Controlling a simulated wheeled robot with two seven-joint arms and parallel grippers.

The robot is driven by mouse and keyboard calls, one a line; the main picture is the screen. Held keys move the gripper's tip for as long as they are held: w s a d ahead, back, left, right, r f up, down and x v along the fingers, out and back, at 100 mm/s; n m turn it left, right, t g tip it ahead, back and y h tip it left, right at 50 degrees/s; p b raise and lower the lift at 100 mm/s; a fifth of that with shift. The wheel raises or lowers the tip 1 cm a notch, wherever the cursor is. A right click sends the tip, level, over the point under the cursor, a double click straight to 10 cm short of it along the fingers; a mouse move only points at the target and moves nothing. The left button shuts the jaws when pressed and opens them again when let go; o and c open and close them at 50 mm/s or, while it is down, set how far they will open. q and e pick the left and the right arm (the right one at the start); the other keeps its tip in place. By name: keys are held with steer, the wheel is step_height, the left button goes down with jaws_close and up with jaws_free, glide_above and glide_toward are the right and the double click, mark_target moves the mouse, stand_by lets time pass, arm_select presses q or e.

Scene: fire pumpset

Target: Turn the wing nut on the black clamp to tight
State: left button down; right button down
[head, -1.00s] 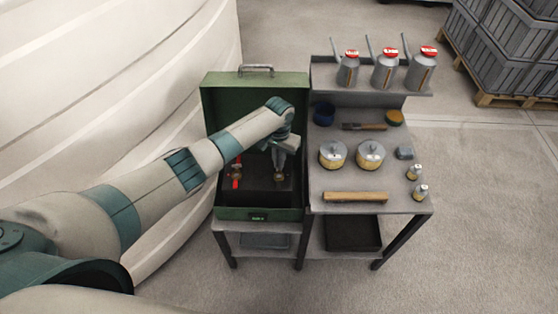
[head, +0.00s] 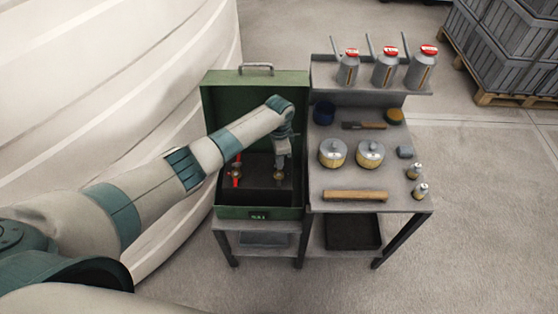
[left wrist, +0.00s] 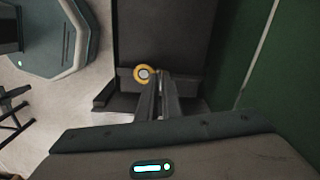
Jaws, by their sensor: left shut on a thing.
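The open green box (head: 257,213) stands on the left stand with its lid raised. Inside is a dark block with a red part (head: 236,174) at its left and a small brass fitting (head: 279,177) at its right. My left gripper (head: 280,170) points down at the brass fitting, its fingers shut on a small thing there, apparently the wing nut. In the left wrist view the fingertips (left wrist: 161,76) are close together beside a brass ring with a grey centre (left wrist: 144,73). The black clamp blends into the dark block, and the fingers hide the nut's wings. My right gripper is out of view.
The grey table (head: 390,202) to the right holds two round gauges, a brush, a wooden bar (head: 356,196) and small fittings. Oil cans stand on the shelf behind. The box walls and raised lid (head: 250,90) closely surround my left gripper.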

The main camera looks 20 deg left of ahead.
arm_select(q)
steer(key=shift+m, duration=0.5)
steer(key=c, duration=1.9)
jaws_free()
steer(key=shift+c, duration=0.2)
steer(key=shift+r, duration=0.1)
step_height(320, 180, up, 17)
steer(key=b, duration=0.3)
steer(key=shift+b, duration=0.35)
steer(key=shift+r, duration=0.1)
